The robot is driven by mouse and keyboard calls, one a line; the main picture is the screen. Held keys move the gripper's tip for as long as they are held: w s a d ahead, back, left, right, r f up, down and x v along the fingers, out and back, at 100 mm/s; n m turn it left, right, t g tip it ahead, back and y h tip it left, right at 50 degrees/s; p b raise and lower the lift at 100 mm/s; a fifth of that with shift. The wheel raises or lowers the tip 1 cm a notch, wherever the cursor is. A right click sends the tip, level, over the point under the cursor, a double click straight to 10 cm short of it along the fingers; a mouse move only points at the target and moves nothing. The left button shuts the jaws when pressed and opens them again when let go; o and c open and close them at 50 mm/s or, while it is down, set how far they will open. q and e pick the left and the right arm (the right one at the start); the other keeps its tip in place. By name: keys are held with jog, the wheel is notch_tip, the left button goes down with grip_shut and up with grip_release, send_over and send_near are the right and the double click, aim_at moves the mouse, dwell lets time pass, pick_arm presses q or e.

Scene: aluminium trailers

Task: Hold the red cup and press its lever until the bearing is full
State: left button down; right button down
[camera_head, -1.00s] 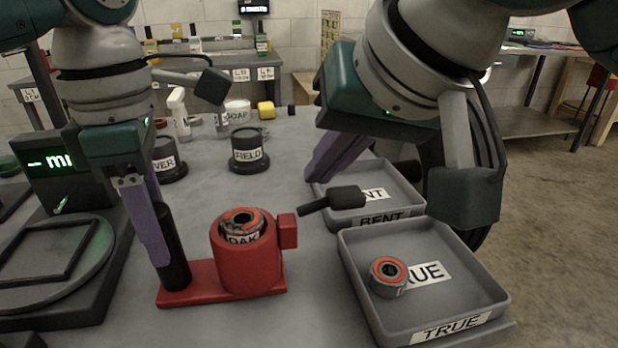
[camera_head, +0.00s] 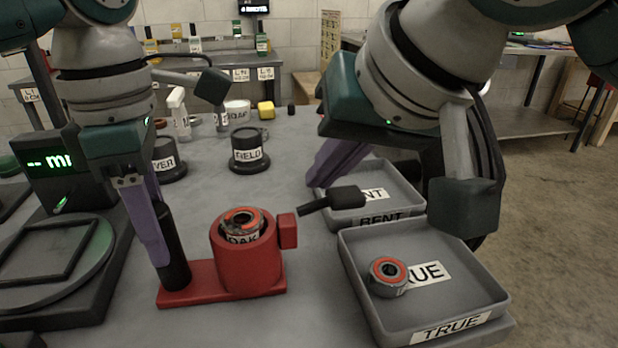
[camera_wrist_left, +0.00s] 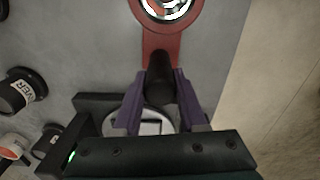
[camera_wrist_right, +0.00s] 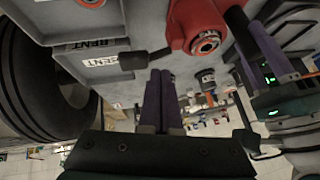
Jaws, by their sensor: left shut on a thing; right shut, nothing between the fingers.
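The red cup (camera_head: 246,262) stands upright on its red base plate, with a bearing (camera_head: 241,222) with an orange ring seated in its top. A black upright handle (camera_head: 173,250) rises from the left end of the plate. My left gripper (camera_head: 158,255) is shut on this handle; the left wrist view shows the handle (camera_wrist_left: 160,78) between the purple fingers. The black lever (camera_head: 335,199) sticks out right from the red block on the cup. My right gripper (camera_head: 318,178) is shut and empty, just behind the lever; in the right wrist view its fingertips (camera_wrist_right: 160,73) are close to the lever (camera_wrist_right: 146,59). Contact cannot be told.
A grey tray marked TRUE (camera_head: 451,327) at the front right holds one bearing (camera_head: 388,275). A tray marked BENT (camera_head: 385,219) lies behind it. A dark device with a round plate (camera_head: 88,262) stands at the left. Black pots, one marked FIELD (camera_head: 249,152), stand farther back.

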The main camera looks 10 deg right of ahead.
jog(key=shift+d+f, duration=0.2)
jog(key=shift+f, duration=0.45)
jog(key=shift+d+f, duration=0.2)
jog(key=shift+f, duration=0.45)
dwell(1.4)
jog(key=shift+r, duration=0.15)
jog(key=shift+a+r, duration=0.25)
jog(key=shift+r, duration=0.45)
jog(key=shift+a+r, duration=0.2)
jog(key=shift+r, duration=0.45)
jog(key=shift+a+r, duration=0.25)
jog(key=shift+r, duration=0.55)
jog(key=shift+a+r, duration=0.25)
jog(key=shift+r, duration=0.6)
jog(key=shift+a+r, duration=0.25)
jog(key=shift+r, duration=0.55)
pick_arm(q)
jog(key=shift+c, duration=1.9)
grip_release()
jog(key=shift+r, duration=0.1)
